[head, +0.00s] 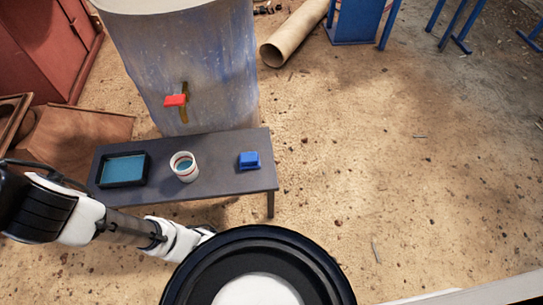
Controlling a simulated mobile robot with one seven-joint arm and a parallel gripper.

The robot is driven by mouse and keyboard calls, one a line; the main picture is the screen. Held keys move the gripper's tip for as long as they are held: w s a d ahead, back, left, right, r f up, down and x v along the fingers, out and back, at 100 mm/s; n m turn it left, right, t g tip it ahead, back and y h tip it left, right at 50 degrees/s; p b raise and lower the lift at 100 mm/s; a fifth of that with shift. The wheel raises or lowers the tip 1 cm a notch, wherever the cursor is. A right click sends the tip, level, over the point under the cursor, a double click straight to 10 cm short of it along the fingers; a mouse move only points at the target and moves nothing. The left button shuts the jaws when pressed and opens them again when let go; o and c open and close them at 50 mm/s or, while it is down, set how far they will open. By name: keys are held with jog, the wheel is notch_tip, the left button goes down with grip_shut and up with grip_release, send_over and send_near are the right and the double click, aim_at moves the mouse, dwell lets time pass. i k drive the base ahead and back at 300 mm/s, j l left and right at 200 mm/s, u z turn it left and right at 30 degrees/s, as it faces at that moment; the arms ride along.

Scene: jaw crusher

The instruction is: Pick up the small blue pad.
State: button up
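A small blue pad (249,160) sits near the right end of a dark grey bench (222,178). It looks like a blue block with a wider base. My arm reaches in from the left, in front of the bench. Its end lies low, near the bench's front side, to the left of and nearer than the pad. The gripper's fingers cannot be made out; they seem hidden behind the round black part of my own body at the bottom. Nothing touches the pad.
A large blue-grey drum (200,70) with a red-handled tap (176,100) stands behind. The sandy floor (400,170) at right is mostly clear.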

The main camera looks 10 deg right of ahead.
aim_at(248, 161)
jog(key=i+l+u, duration=0.4)
jog(key=l, duration=0.3)
jog(key=i+l+u, duration=0.2)
jog(key=l, duration=0.2)
